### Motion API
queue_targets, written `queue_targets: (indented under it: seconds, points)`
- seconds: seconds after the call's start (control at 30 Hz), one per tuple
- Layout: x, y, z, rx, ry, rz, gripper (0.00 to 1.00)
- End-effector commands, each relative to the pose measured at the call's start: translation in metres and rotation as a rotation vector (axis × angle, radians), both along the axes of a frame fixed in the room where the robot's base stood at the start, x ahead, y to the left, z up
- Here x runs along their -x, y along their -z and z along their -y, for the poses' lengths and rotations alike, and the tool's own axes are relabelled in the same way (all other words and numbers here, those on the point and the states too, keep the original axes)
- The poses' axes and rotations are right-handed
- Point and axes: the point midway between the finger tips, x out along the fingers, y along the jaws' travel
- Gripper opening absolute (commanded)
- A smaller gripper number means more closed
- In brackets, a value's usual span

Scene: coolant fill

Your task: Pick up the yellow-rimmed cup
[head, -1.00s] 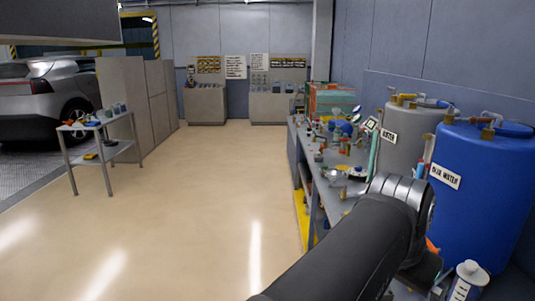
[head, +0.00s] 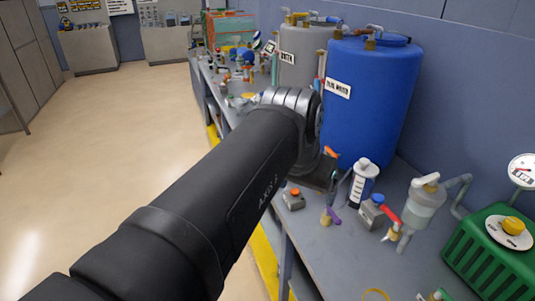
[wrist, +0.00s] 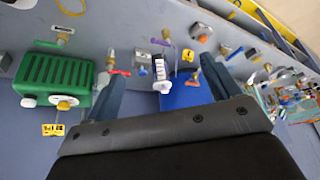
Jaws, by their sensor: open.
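A yellow curved rim, apparently the yellow-rimmed cup (head: 376,294), shows at the bottom edge of the head view, on the near part of the bench; most of it is cut off. In the wrist view a yellow rim (wrist: 70,10) shows at the top left, also partly cut off. My gripper (wrist: 163,62) is open, its two fingers spread wide with nothing held. It is apart from the cup. In the head view my arm hides most of the gripper.
The grey bench (head: 335,240) holds a white-and-black bottle (head: 362,184), a clear jar with a pipe (head: 424,205) and a green ribbed unit (head: 495,255). A blue tank (head: 372,100) and a grey tank (head: 300,55) stand behind. The floor at left is clear.

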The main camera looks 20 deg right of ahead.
Motion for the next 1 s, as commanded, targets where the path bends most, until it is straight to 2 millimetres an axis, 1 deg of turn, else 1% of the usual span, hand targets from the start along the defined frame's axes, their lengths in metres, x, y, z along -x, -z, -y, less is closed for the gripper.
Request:
queue_targets:
  seconds: [0.17,0.27,0.37,0.5,0.63,0.8,0.9,1.0]
  points:
    - [0.024,0.031,0.028,-0.03,-0.024,-0.031,0.82]
    - [0.043,0.052,0.045,-0.044,-0.048,-0.041,0.82]
    - [0.063,0.071,0.06,-0.056,-0.066,-0.044,0.82]
    - [0.095,0.098,0.077,-0.061,-0.086,-0.041,0.82]
    - [0.128,0.121,0.089,-0.058,-0.095,-0.033,0.82]
    - [0.166,0.147,0.097,-0.044,-0.1,-0.026,0.82]
    - [0.182,0.156,0.099,-0.032,-0.102,-0.024,0.82]
    - [0.191,0.162,0.099,-0.026,-0.105,-0.024,0.82]
